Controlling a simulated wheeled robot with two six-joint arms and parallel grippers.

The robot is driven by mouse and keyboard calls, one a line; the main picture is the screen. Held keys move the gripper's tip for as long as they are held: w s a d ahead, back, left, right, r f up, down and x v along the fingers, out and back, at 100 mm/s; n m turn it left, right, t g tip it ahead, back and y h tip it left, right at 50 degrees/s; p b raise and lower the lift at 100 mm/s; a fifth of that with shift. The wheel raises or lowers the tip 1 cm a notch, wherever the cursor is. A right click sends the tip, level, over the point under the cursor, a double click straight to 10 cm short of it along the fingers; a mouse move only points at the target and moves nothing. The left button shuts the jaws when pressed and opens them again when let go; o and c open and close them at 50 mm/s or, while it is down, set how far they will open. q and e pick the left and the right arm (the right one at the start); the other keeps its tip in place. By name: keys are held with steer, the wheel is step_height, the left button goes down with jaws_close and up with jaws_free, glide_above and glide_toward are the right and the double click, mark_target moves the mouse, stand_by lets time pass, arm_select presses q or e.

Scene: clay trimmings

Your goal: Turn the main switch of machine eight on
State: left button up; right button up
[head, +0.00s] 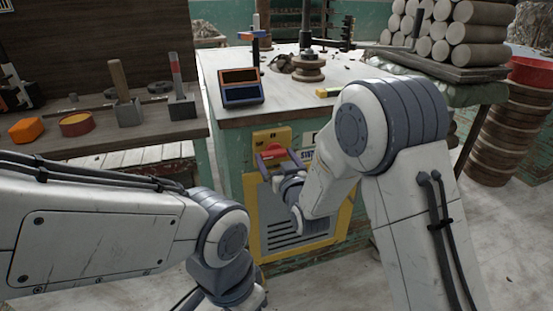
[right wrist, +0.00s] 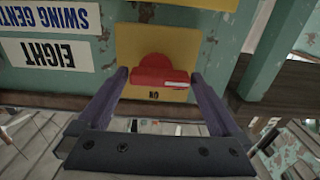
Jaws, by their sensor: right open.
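The red main switch (head: 273,149) sits on a yellow plate (head: 284,135) on the front of the green machine (head: 222,150). The right wrist view, upside down, shows the red switch (right wrist: 158,72) with an ON mark beside it and a label reading EIGHT (right wrist: 48,53). My right gripper (head: 279,161) is open in front of the switch. In the right wrist view its purple fingers (right wrist: 159,75) stand on either side of the switch, with gaps. Whether the fingertips reach past its face is unclear. My left arm shows at lower left; its gripper is out of view.
A yellow-framed vent (head: 298,232) lies below the switch. A bench (head: 100,140) at left holds tools, an orange block (head: 26,130) and a round tin (head: 76,124). The machine top carries a blue-orange box (head: 240,87). Stacked clay rolls (head: 470,33) stand at back right.

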steer(key=shift+c, duration=0.3)
steer(key=c, duration=1)
steer(key=shift+m, duration=0.3)
steer(key=m+b, duration=0.1)
steer(key=m, duration=0.3)
steer(key=shift+b, duration=0.3)
steer(key=m+b, duration=0.1)
steer(key=m, duration=0.4)
steer(key=shift+d+r, duration=0.1)
steer(key=shift+d, duration=0.05)
steer(key=m+b, duration=0.1)
steer(key=m, duration=0.3)
steer(key=shift+d+r+b, duration=0.1)
steer(key=shift+b, duration=0.2)
steer(key=shift+d+m+b, duration=0.1)
steer(key=shift+m+b, duration=0.4)
steer(key=shift+m, duration=1.6)
